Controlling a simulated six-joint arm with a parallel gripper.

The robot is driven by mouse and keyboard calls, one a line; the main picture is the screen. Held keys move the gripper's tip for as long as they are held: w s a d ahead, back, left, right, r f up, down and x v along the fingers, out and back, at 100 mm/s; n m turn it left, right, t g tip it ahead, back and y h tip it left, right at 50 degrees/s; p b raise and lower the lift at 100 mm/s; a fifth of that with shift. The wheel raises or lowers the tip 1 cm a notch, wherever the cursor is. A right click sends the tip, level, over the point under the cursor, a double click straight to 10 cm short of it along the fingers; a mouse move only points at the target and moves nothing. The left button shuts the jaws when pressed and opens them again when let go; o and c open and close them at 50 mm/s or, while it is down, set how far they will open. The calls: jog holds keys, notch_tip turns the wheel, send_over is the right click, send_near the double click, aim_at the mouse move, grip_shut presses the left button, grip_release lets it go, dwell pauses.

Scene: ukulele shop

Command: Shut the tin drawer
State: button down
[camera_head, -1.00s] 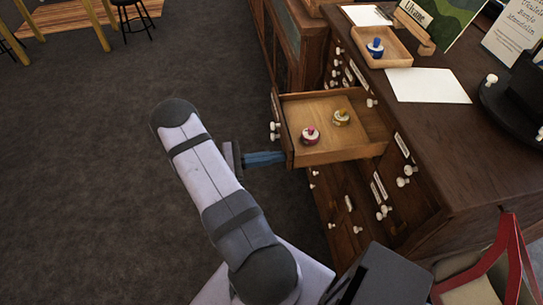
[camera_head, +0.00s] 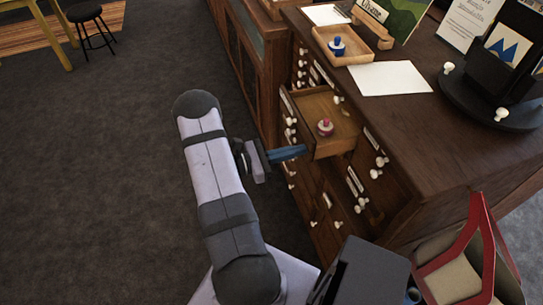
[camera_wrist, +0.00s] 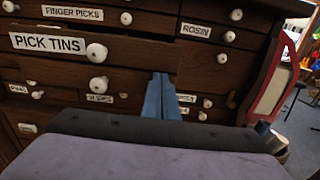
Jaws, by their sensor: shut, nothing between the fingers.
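The tin drawer (camera_head: 343,133) stands part-way out of the dark wooden cabinet in the head view. A tin with a pink-red top (camera_head: 325,128) sits inside it. In the wrist view its front, labelled "PICK TINS" (camera_wrist: 135,52), has white knobs and sticks out past the neighbouring fronts. My gripper (camera_head: 301,151) has its blue fingers shut and empty, tips at the lower near end of the drawer front. The fingers (camera_wrist: 161,78) also show below the right part of the front in the wrist view; exact contact is hard to tell.
A red-framed item (camera_head: 468,245) stands at the near right. The carpet (camera_head: 90,180) at left is clear.

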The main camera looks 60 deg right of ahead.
jog(key=b+x, duration=0.2)
jog(key=x, duration=1.3)
jog(key=shift+f, duration=0.1)
jog(key=shift+s+d+b, duration=0.2)
jog(key=shift+b, duration=0.1)
jog(key=shift+s, duration=0.1)
jog(key=shift+d+r, duration=0.15)
jog(key=shift+r, duration=0.15)
jog(key=shift+w+a+f, duration=0.1)
jog(key=shift+w+a, duration=0.25)
jog(key=shift+w, duration=0.1)
jog(key=b+v, duration=0.2)
jog(key=v, duration=1.1)
jog(key=shift+a, duration=0.2)
jog(key=shift+f, duration=0.1)
